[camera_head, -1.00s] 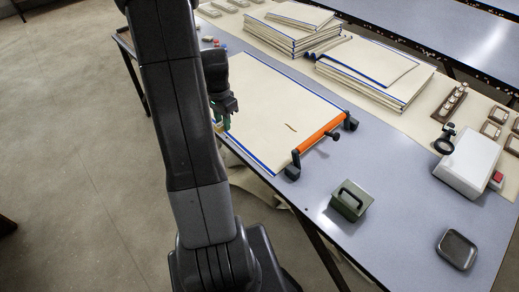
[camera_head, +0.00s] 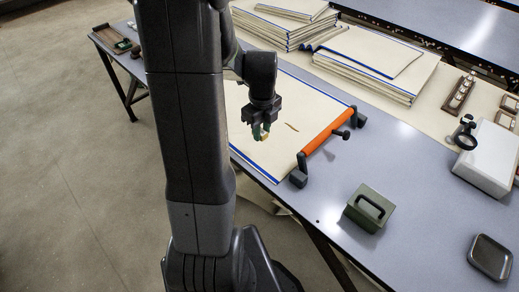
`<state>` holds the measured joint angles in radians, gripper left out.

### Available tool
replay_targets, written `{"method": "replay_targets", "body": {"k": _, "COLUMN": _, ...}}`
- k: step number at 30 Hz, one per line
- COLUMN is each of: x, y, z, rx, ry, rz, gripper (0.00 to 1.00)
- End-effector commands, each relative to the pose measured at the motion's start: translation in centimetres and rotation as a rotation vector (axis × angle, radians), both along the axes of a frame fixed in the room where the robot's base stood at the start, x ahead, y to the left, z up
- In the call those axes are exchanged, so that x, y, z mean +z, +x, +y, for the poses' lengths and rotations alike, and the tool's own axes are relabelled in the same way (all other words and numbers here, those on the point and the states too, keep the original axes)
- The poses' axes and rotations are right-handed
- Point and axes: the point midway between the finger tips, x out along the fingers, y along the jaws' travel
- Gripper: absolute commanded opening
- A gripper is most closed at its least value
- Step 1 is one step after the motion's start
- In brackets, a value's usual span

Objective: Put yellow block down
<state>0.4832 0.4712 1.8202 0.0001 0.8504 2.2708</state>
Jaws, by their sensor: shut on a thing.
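My gripper (camera_head: 261,133) points down over the cream cloth (camera_head: 290,105) with blue edges. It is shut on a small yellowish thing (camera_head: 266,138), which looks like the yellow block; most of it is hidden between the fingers. It is near the cloth's surface, but I cannot tell whether it touches. A short brown mark (camera_head: 291,127) lies on the cloth just right of my gripper. My own arm hides the left part of the cloth.
An orange bar (camera_head: 328,132) with black end clamps lies along the cloth's right edge. Cloth stacks (camera_head: 378,62) lie at the back. The grey table (camera_head: 420,190) is bare around the box.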

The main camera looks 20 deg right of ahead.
Motion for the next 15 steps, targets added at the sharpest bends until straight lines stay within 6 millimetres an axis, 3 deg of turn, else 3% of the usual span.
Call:
{"method": "replay_targets", "body": {"k": 3, "x": -2.5, "y": -0.1, "z": 0.1, "rx": 0.002, "ry": 0.002, "rz": 0.005, "gripper": 0.05}}
{"method": "replay_targets", "body": {"k": 15, "x": -6.7, "y": 0.0, "z": 0.0, "rx": 0.004, "ry": 0.002, "rz": 0.003, "gripper": 0.05}}
